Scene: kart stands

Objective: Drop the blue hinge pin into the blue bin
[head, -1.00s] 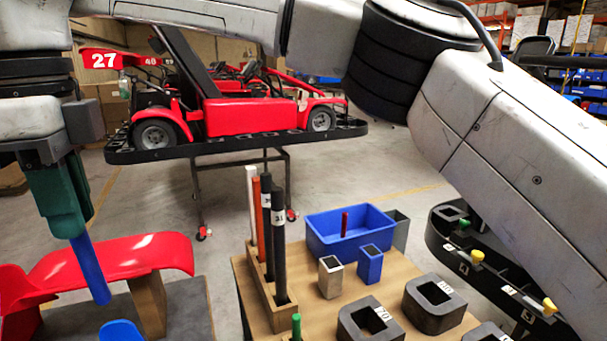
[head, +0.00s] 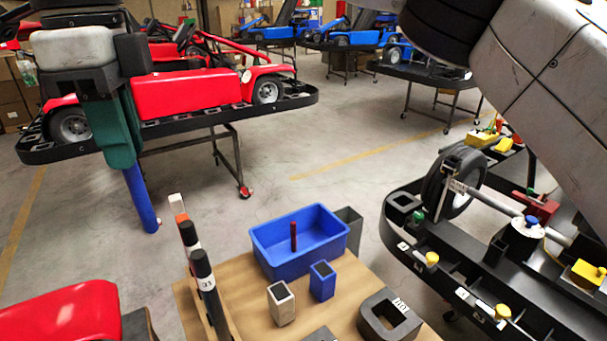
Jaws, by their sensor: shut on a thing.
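The blue hinge pin (head: 141,199) is a plain blue rod hanging nearly upright, tilted slightly, below my gripper (head: 124,162). My gripper's green fingers are shut on its upper end, which they hide. The blue bin (head: 277,262) is an open rectangular tub on the wooden table, to the right of the pin. A red pin (head: 293,237) stands up inside the bin. The held pin is clear of the bin and of the table top.
A rack of upright rods (head: 207,290) stands at the table's left. A small blue box (head: 322,281), a beige box (head: 281,304) and a grey bin (head: 349,229) stand near the blue bin. A red kart (head: 190,94) is behind; a black kart frame (head: 470,290) is right.

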